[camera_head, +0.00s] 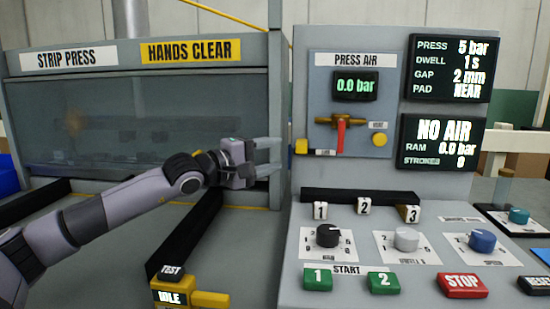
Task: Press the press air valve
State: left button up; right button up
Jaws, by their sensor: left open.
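The press air valve (341,132) sits on the grey PRESS AIR plate (318,90). It has a brass body and a red handle that points down. The display (355,86) above it reads 0.0 bar. A yellow block labelled LOCK or similar is at the plate's lower left, and a round yellow VENT button (379,139) is to the right of the valve. My left gripper (276,157) is open and empty, to the left of the valve and apart from it, its fingers pointing right. My right gripper is not in view.
The control console below has knobs, green START buttons (318,279) and a red STOP button (462,285). A status screen (442,143) reads NO AIR. The strip press (130,57) stands behind my left arm. A yellow TEST box (178,293) is at the front.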

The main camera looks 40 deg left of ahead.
aim_at(341, 132)
jog(key=k+l, duration=0.8)
jog(key=l, duration=0.1)
